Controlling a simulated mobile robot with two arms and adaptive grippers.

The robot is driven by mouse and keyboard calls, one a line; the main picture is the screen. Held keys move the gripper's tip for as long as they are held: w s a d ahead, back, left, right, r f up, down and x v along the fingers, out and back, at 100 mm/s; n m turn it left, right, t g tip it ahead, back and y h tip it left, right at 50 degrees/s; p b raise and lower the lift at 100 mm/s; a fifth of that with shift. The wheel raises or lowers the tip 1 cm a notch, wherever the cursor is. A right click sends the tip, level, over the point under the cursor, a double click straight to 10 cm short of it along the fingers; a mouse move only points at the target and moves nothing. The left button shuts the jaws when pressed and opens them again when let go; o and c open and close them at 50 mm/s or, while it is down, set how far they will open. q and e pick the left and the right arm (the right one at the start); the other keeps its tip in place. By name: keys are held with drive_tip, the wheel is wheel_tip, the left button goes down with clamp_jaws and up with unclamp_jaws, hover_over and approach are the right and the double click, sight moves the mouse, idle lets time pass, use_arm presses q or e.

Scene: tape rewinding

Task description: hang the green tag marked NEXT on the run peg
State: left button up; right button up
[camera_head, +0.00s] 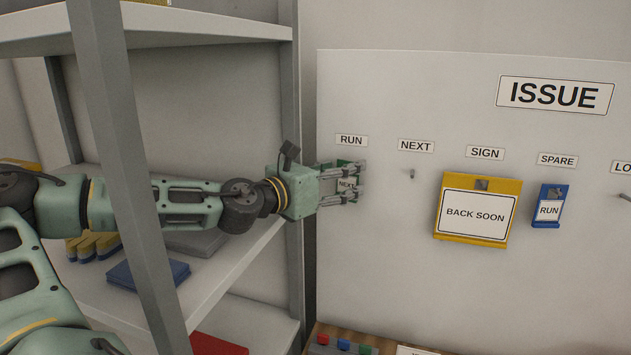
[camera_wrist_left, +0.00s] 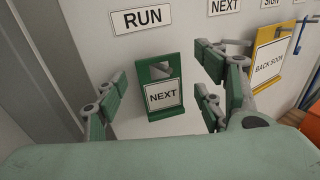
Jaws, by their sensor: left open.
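The green tag marked NEXT (camera_wrist_left: 163,95) is upright against the white board, below the RUN label (camera_wrist_left: 142,19). In the head view the tag (camera_head: 346,184) shows partly between my fingers. Its top has a cut-out; the run peg cannot be made out clearly there, but the tag stays up with no finger visibly gripping it. My left gripper (camera_head: 358,181) is open, its fingers on both sides of the tag; in the left wrist view the fingers (camera_wrist_left: 160,84) stand apart from its edges. My right gripper is not in view.
The peg under NEXT (camera_head: 411,174) is bare. A yellow BACK SOON sign (camera_head: 478,237) hangs under SIGN, and a blue RUN tag (camera_head: 549,194) under SPARE. A grey shelf unit (camera_head: 296,90) stands left of the board, close to my left arm.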

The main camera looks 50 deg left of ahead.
use_arm(q)
drive_tip(key=s, duration=1.1)
drive_tip(key=shift+d+r, duration=0.15)
drive_tip(key=shift+r, duration=0.05)
